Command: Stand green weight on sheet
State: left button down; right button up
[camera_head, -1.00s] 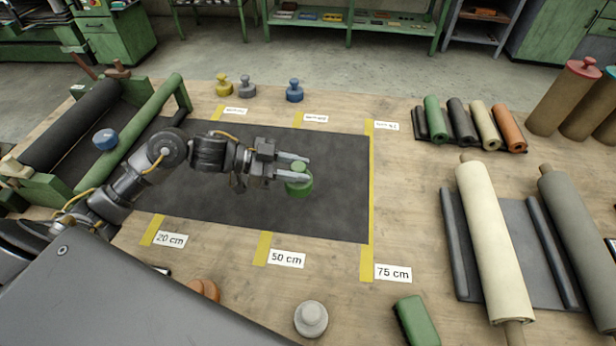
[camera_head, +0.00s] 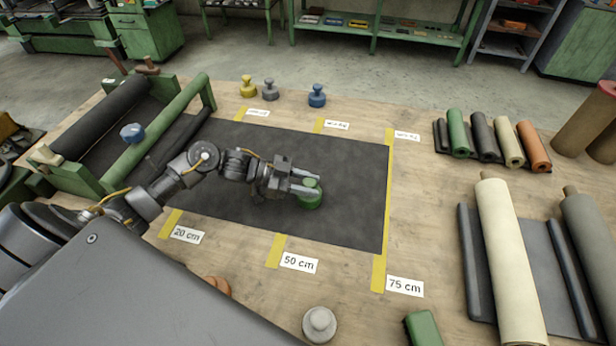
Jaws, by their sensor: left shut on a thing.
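The green weight (camera_head: 309,201) is upright over the right half of the dark sheet (camera_head: 235,203). It is on the sheet or very slightly above it; I cannot tell which. My left gripper (camera_head: 307,186) reaches in from the left and is shut on the weight's knob, its fingers on either side. The sheet lies flat, pulled out from the green roll stand (camera_head: 182,105) at left, its right edge along the 75 cm tape (camera_head: 378,272). My right gripper is not in view.
Yellow (camera_head: 248,87), grey (camera_head: 269,90) and blue (camera_head: 317,96) weights stand behind the sheet. A blue weight (camera_head: 132,133) is at the roll stand. A light grey weight (camera_head: 319,325) stands in front. Rolls (camera_head: 510,265) fill the right side. The sheet around the green weight is clear.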

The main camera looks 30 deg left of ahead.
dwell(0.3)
pick_arm(q)
jog(key=c, duration=1.4)
grip_release()
jog(key=shift+f, duration=0.2)
jog(key=o, duration=0.4)
jog(key=shift+r, duration=0.1)
jog(key=shift+r, duration=0.15)
jog(key=b+v, duration=0.2)
jog(key=v, duration=1)
